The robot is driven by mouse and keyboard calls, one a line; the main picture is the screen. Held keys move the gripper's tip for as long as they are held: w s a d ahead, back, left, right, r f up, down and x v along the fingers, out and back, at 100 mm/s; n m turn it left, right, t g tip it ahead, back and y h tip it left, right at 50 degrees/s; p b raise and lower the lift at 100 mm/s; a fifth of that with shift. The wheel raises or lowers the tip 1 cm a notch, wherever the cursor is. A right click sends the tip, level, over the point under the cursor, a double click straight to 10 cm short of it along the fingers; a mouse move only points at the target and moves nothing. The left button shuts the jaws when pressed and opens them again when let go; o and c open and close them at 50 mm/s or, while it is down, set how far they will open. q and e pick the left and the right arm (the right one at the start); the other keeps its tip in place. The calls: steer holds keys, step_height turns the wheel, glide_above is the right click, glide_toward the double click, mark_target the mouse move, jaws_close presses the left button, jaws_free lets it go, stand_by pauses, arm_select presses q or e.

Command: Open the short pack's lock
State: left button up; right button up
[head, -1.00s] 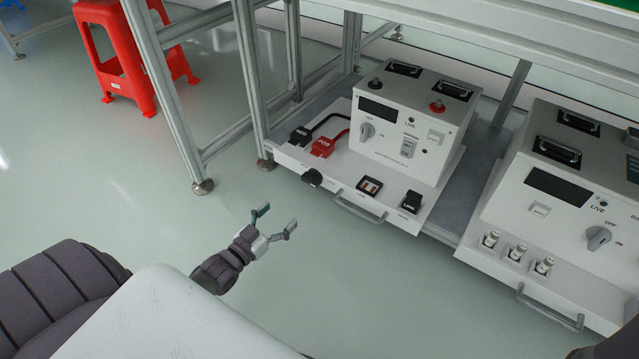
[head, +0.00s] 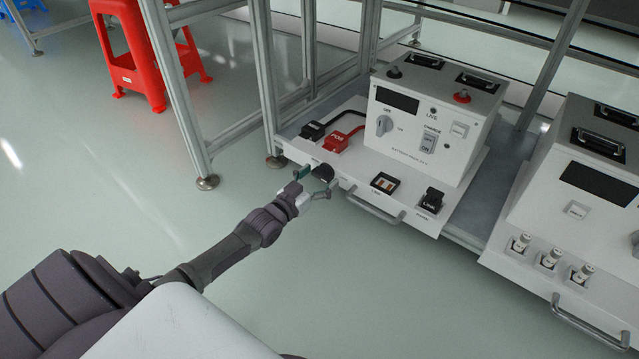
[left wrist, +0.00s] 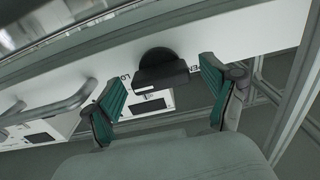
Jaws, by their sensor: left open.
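The pack on the left (head: 412,135) is a white box on a tray in the rack. A black lock knob (head: 323,172) sits at the left of the tray's front edge. In the left wrist view the knob (left wrist: 160,70) is dark with a wide bar, and a partly hidden label starting "LO" is beside it. My left gripper (head: 317,181) is open at the knob. In the wrist view its green-padded fingers (left wrist: 163,90) stand either side of the knob, with gaps showing. My right gripper is out of view.
The tray also carries black and red plugs (head: 336,142), a fuse-like window (head: 385,183), a black LINK piece (head: 431,200) and a front handle (head: 376,209). A second pack (head: 590,170) stands to the right. A rack post (head: 265,85) is close on the left.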

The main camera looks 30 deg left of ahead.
arm_select(q)
steer(key=shift+w, duration=0.1)
steer(key=c, duration=1.2)
steer(key=shift+o, duration=0.2)
